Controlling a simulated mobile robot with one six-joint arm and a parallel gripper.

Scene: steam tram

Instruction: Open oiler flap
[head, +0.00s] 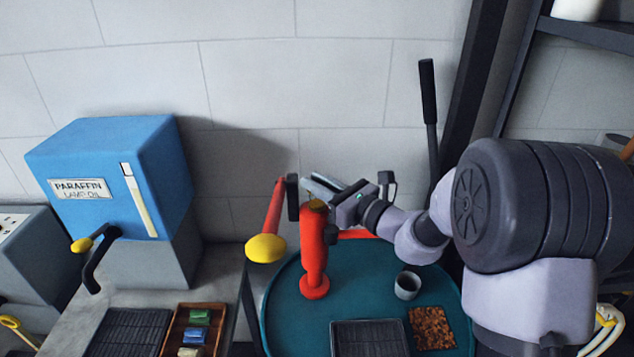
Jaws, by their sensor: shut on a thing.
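A red upright oiler body (314,250) with a round foot stands on a round teal table (280,315). A small brass-coloured part (317,204), which looks like the oiler flap, shows at its top. My gripper (314,190) reaches in from the right, right at the top of the oiler, and its jaws are shut on the flap there. The fingers hide much of the flap, and I cannot tell how far it is tilted.
A red lever with a yellow knob (266,248) stands close left of the oiler. A grey cup (407,285), a dark ribbed tray (369,338) and a brown granular mat (431,328) are on the table. A blue paraffin tank (110,175) stands left; a black-handled lever (428,95) rises behind.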

